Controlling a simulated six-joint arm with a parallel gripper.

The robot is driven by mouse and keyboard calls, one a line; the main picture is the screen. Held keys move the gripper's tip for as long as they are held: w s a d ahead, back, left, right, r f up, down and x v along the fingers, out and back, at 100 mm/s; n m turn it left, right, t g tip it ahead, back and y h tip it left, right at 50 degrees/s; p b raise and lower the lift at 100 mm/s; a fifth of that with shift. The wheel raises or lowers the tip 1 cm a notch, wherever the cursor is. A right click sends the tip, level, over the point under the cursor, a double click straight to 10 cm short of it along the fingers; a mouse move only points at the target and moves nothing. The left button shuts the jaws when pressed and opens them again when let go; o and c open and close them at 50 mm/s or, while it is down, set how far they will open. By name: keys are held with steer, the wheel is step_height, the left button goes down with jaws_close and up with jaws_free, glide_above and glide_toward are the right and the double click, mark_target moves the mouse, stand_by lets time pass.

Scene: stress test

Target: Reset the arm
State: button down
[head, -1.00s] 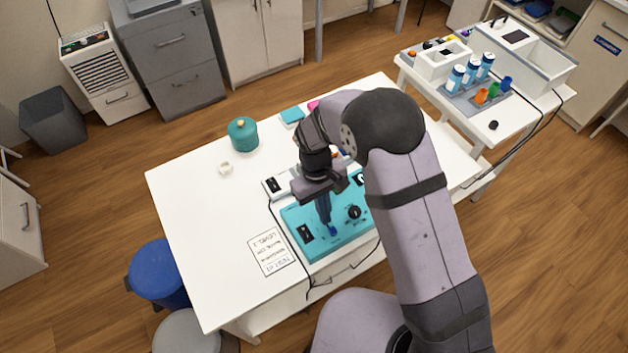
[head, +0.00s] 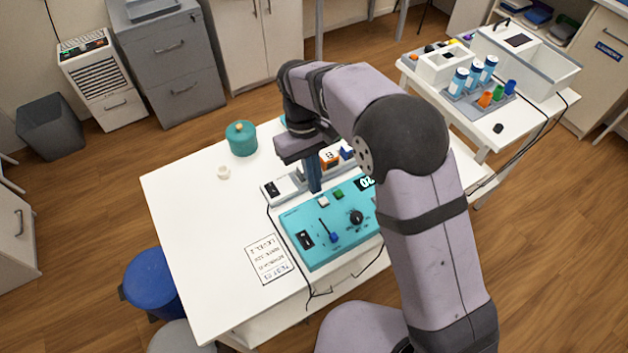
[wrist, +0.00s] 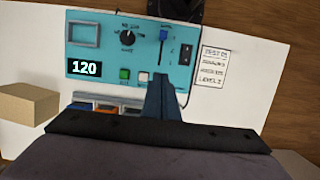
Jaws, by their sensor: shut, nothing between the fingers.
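My gripper (head: 315,188) points down, shut and empty, above the far edge of the teal control panel (head: 300,258). In the wrist view its fingers (wrist: 158,82) are together and cover a bit of the panel's edge by the white button (wrist: 144,76). The panel has a lit display (wrist: 85,68) reading 120, a black knob (wrist: 128,37), a green button (wrist: 125,74), a blue slider handle (wrist: 163,34) and a black rocker switch (wrist: 186,54). The slider handle also shows in the head view (head: 335,237), clear of my fingers. My arm hides the panel's right end there.
A printed card (head: 268,259) lies left of the panel. A row of blocks with a white switch box (head: 283,187) stands behind it. A teal pot (head: 241,138) and white ring (head: 224,172) stand farther back. The table's left part is free. Bottles (head: 457,80) stand on another table.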

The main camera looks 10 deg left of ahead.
stand_by(0.4)
steer(key=d+r+m+y, duration=0.1)
steer(key=d+r+m, duration=0.15)
steer(key=d, duration=0.75)
steer(key=s+d+f+m+t, duration=0.1)
steer(key=s+d+m, duration=0.2)
steer(key=s+d, duration=0.3)
steer(key=s+d+m+t+y, duration=0.1)
steer(key=s+d+m, duration=0.2)
steer(key=s+d, duration=0.3)
steer(key=d, duration=0.4)
steer(key=shift+s+d+f, duration=0.2)
steer(key=shift+d+f, duration=0.15)
steer(key=shift+f, duration=0.05)
steer(key=shift+a+m, duration=0.1)
steer(key=shift+m, duration=0.15)
stand_by(1.4)
